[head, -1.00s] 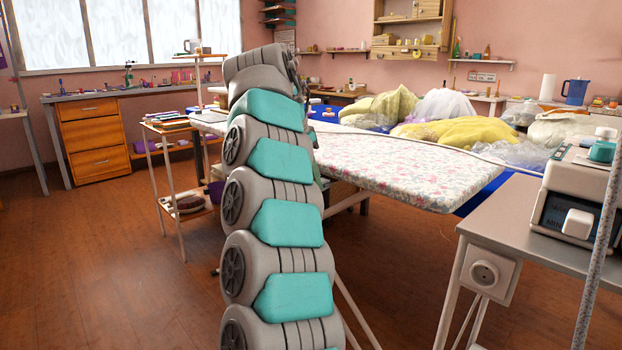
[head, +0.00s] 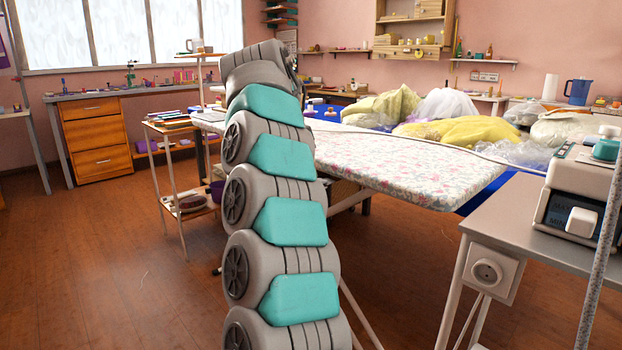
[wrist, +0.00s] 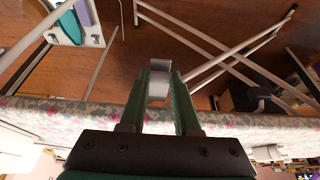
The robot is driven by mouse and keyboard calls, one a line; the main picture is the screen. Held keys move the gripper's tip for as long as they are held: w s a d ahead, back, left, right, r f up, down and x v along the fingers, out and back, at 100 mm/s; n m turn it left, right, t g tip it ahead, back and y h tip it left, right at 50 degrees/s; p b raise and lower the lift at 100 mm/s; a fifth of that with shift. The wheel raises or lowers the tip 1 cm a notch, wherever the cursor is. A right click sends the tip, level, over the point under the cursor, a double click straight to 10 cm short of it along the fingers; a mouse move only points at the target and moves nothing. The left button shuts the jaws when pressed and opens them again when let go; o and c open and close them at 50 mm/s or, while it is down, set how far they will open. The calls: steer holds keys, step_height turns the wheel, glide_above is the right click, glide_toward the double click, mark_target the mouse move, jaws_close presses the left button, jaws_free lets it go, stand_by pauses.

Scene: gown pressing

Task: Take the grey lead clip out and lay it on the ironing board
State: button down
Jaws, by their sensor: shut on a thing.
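My gripper (wrist: 161,88) shows in the wrist view, its two dark green fingers closed on a small grey piece, which looks like the grey lead clip (wrist: 158,76). The clip sits between the fingertips. The floral ironing board (head: 410,172) stretches across the middle of the head view. Its edge (wrist: 60,112) also crosses the wrist view behind the fingers, with the fingertips seen against the floor past that edge. I cannot tell how high the clip is. In the head view my arm hides the gripper and the clip.
A grey table (head: 510,220) with a steam unit (head: 585,200) stands at the right. A small shelf trolley (head: 180,208) stands left of the board. Yellow garments and plastic bags (head: 450,133) lie behind the board. The visible board top is mostly clear.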

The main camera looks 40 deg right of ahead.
steer(key=shift+s+a, duration=0.1)
steer(key=shift+a, duration=0.75)
steer(key=shift+a+b, duration=0.3)
steer(key=shift+a, duration=0.6)
